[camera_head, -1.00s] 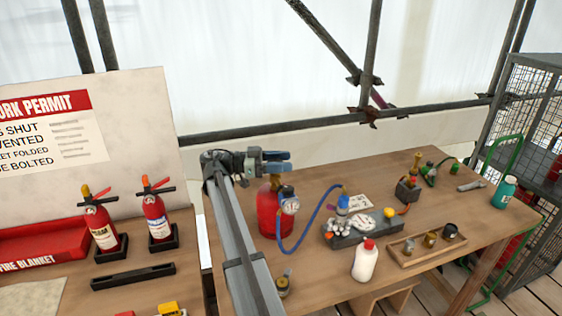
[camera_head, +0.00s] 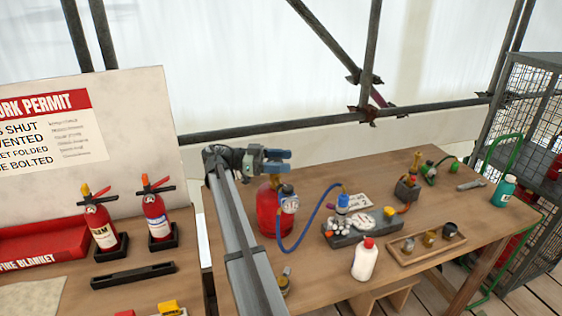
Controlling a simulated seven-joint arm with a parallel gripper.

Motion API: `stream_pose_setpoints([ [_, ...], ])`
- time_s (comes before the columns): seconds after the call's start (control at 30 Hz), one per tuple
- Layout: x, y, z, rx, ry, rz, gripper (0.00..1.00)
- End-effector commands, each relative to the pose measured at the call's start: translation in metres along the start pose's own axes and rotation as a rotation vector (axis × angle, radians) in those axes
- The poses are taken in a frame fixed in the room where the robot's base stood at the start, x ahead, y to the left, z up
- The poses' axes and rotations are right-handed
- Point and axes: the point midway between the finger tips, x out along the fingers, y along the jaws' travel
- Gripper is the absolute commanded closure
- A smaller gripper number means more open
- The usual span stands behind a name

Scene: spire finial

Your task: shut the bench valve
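A red gas cylinder (camera_head: 268,213) stands at the left of the wooden bench, with a round gauge (camera_head: 289,204) at its top. A blue hose (camera_head: 308,232) runs from it to a grey block (camera_head: 352,233) that has a blue fitting (camera_head: 343,203) on top. I cannot make out which part is the bench valve or how it is set. My gripper (camera_head: 286,161), with blue fingers, is above the red cylinder's top and appears clear of it. The gap between the fingers is too small to judge. The gripper and arm hide part of the cylinder's top and left side.
A white bottle with red cap (camera_head: 364,262) and a wooden tray (camera_head: 408,258) of small parts stand at the front. A teal bottle (camera_head: 505,191) stands at the right. Two fire extinguishers (camera_head: 156,215) stand left. A scaffold rail (camera_head: 300,126) runs behind.

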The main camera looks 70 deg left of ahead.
Motion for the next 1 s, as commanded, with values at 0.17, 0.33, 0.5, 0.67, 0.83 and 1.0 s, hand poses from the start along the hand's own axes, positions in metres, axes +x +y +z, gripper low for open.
stream_pose_setpoints([
  [0.17,0.0,0.0,0.0,0.0,0.0,0.0,0.25],
  [0.33,0.0,0.0,-0.002,0.0,0.0,0.0,0.25],
  [0.5,0.0,0.0,-0.018,0.001,-0.001,0.0,0.25],
  [0.67,0.0,-0.001,-0.045,0.002,-0.001,0.0,0.25],
  [0.83,0.0,-0.001,-0.072,0.001,-0.001,0.0,0.25],
  [1.0,0.0,-0.001,-0.091,0.001,-0.001,0.0,0.25],
])
